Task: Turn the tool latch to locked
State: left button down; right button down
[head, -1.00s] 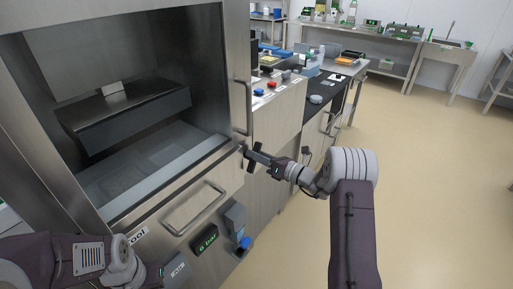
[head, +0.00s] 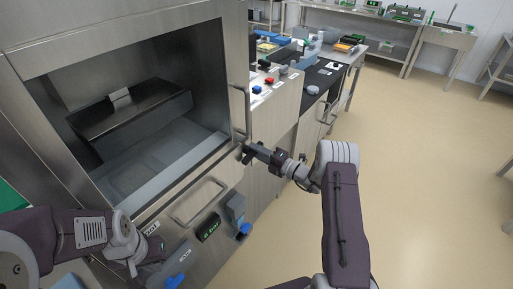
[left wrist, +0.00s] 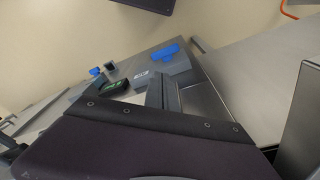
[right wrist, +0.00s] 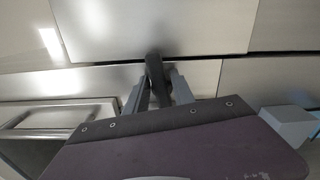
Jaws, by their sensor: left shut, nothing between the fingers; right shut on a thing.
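The tool latch appears to be the dark handle (head: 247,156) at the right end of the sealer's front, above the drawer. In the right wrist view it is a dark rounded bar (right wrist: 156,72) between the fingertips. My right gripper (right wrist: 158,88) is shut on this handle; it also shows in the head view (head: 254,151). The latch's marking is not readable. My left gripper (head: 132,266) is shut and empty, low in front of the sealer. Its closed fingers show in the left wrist view (left wrist: 163,92), above the front panel.
The drawer's bar handle (head: 197,203), a green display (head: 209,227) and a blue knob (head: 244,229) sit on the sealer's front. Another blue knob (head: 175,281) is lower left. A vertical door handle (head: 240,112) stands above the latch. The floor at right is clear.

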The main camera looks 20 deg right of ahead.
jog(key=shift+f+m+p, duration=0.1)
jog(key=shift+m+p, duration=0.3)
jog(key=shift+m, duration=0.6)
jog(key=c, duration=1.3)
grip_release()
jog(key=shift+s+d, duration=0.1)
jog(key=p+v, duration=0.1)
jog(key=v, duration=0.7)
jog(key=shift+s+d, duration=0.25)
jog(key=shift+s, duration=0.1)
jog(key=shift+f, duration=0.1)
